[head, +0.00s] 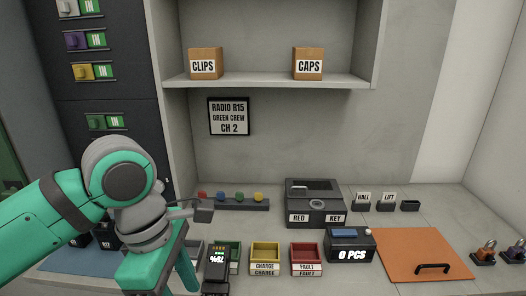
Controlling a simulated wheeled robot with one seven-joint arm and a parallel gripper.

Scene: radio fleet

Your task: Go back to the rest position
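My gripper (160,268) hangs at the lower left of the head view, at the end of my teal and grey arm. It points down over the worktop, and its fingertips are not clearly shown, so I cannot tell whether it is open or shut. A black radio or battery unit with a lit percent display (216,262) stands just right of it. The two look apart, but the lower part is cut off by the picture edge.
A green bin (235,253), a yellow CHARGE bin (265,252) and a red bin (307,252) stand in a row. Behind are a black RED KEY box (315,203) and a rack with coloured knobs (231,203). A 0 PCS device (350,246) and an orange board (415,254) lie right.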

